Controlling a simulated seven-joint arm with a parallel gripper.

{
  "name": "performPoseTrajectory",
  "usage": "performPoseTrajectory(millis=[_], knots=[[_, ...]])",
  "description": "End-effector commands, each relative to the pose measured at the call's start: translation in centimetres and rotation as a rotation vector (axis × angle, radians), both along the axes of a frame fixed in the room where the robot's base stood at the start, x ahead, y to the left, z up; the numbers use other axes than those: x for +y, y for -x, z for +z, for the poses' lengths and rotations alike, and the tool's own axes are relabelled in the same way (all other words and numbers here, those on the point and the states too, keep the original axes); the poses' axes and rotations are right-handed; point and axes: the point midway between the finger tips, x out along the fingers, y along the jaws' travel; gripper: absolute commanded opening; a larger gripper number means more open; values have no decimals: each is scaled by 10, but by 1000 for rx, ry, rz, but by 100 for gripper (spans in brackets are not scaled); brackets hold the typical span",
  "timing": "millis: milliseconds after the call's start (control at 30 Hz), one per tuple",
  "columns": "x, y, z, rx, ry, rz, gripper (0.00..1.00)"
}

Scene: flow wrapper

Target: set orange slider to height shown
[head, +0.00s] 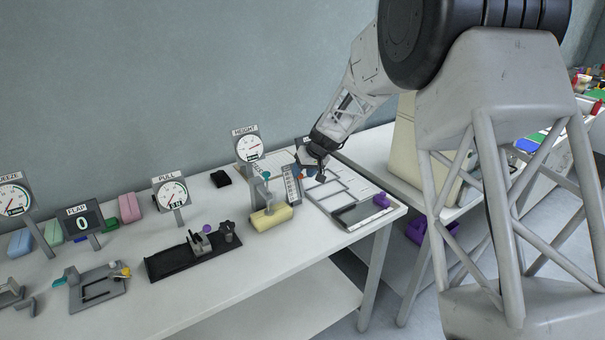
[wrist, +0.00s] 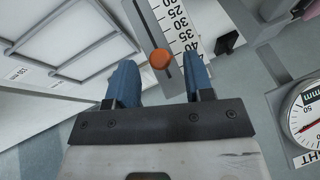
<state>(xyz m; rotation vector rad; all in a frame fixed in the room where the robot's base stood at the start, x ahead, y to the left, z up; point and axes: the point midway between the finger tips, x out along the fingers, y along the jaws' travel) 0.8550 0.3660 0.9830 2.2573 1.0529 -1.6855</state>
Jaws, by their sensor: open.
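The orange slider (wrist: 160,59) is a round knob on the slot of an upright scale plate (wrist: 173,25) in the wrist view. The printed scale shows 25, 30, 35 and 40, and the knob sits around the 35 to 40 marks. My gripper (wrist: 160,85) is open, with blue fingers on either side of and just below the knob, apart from it. In the head view my gripper (head: 311,172) is at the scale plate (head: 292,186), and the knob is largely hidden. The HEIGHT dial (head: 249,148) stands behind; its edge shows in the wrist view (wrist: 308,112).
A white compartment tray (head: 343,190) with a purple piece (head: 382,200) lies right of the scale. A yellow block with a grey post (head: 271,217) stands close on the left. A black rail fixture (head: 190,255) is further left. The PULL dial (head: 172,192) stands behind it.

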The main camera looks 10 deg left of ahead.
Motion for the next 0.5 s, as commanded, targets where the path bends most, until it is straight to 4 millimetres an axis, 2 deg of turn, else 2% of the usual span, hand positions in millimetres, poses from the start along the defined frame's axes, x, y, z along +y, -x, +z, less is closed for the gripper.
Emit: performPoseTrajectory(millis=[500], knots=[[-27,7,52,-2,0,-1,48]])
